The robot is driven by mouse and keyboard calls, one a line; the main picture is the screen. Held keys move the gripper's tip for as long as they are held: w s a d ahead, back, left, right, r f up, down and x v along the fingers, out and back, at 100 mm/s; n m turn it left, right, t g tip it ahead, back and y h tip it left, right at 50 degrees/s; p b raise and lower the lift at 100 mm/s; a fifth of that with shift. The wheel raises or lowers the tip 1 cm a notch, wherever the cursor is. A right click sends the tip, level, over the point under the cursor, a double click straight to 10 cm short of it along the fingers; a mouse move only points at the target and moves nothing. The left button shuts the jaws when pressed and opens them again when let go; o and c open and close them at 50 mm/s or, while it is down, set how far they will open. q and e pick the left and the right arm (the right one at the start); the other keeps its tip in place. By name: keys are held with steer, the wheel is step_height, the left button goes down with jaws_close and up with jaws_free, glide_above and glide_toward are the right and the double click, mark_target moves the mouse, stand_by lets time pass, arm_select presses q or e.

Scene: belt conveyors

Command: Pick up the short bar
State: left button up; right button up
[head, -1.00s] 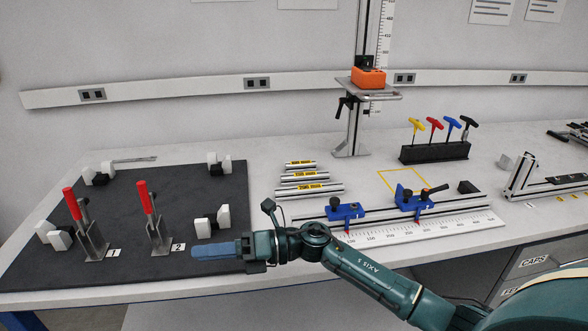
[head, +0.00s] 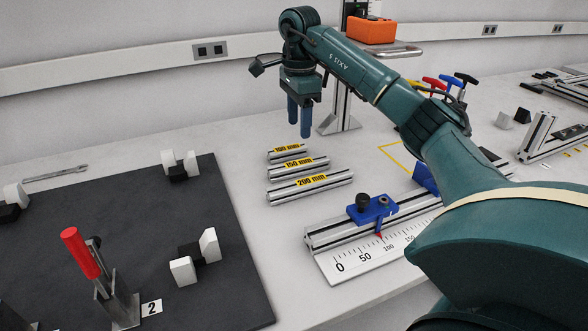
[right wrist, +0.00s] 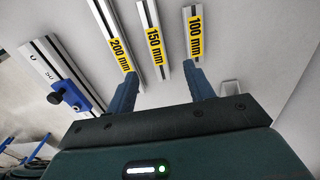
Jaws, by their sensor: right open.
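The short bar (head: 288,150) is a silver bar with a yellow "100 mm" label. It lies on the table behind the 150 mm bar (head: 297,167) and the 200 mm bar (head: 310,186). In the right wrist view the 100 mm bar (right wrist: 194,35) is at the right of the three, its near end close to one blue finger. My right gripper (head: 299,128) points down with its blue fingers apart, just behind and above the short bar in the head view. It also shows in the right wrist view (right wrist: 163,92), open and empty. My left gripper is not in view.
A scaled rail with a blue clamp (head: 372,208) lies in front of the bars. A dark mat (head: 150,235) with a red-handled toggle clamp (head: 82,255) and white-black blocks is at left. A stand with an orange box (head: 371,30) rises behind.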

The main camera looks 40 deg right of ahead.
mark_target(299, 163)
steer(key=f, duration=1)
steer(key=shift+s+a, duration=0.2)
steer(key=shift+s, duration=0.05)
steer(key=shift+c, duration=0.4)
steer(key=c, duration=1.1)
